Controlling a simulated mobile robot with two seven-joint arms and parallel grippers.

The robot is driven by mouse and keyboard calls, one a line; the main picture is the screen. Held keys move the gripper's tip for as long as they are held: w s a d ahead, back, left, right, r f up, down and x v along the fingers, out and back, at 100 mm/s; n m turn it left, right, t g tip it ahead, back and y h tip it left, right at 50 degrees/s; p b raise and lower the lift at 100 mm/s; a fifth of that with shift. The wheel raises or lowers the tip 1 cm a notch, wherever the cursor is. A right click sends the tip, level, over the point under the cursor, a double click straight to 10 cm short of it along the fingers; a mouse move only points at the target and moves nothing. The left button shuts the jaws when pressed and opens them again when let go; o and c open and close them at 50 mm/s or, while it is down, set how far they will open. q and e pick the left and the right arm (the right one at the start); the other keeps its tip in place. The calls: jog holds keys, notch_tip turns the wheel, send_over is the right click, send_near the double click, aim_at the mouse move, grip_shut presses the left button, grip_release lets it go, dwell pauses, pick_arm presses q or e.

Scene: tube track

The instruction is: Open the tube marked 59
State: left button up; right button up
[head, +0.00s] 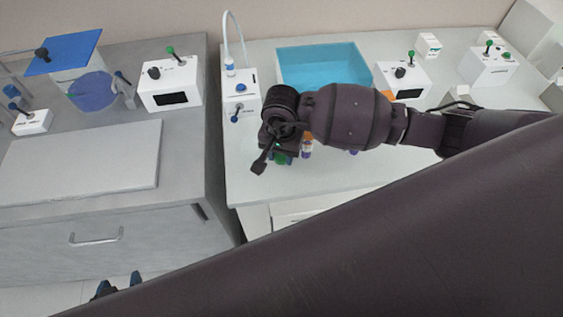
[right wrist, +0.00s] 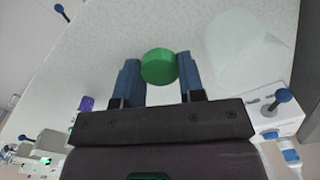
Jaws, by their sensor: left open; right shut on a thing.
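In the right wrist view a round green cap (right wrist: 158,66) sits between the two blue fingers of my right gripper (right wrist: 160,78), which is shut on it. In the head view the right gripper hangs over the front left of the right-hand counter, with a bit of the green cap (head: 281,159) showing below it. An orange and purple tube (head: 307,146) stands just right of it. The body under the green cap is hidden, and I cannot read a 59 on any tube. My left gripper (head: 119,284) is open and empty at the bottom left, below the drawer front.
A blue basin (head: 322,64) and white boxes with green-tipped levers (head: 170,83) stand at the back. A white device with a blue knob (head: 241,105) is close left of the right gripper. The grey left counter (head: 80,160) has free room. A gap separates the counters.

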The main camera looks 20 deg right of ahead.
aim_at(281, 169)
jog(key=shift+f, duration=2.35)
jog(key=shift+f, duration=0.25)
jog(key=o, duration=1)
jog(key=shift+r, duration=0.1)
jog(key=shift+r, duration=0.35)
notch_tip(281, 169, up, 12)
jog(key=shift+f, duration=0.2)
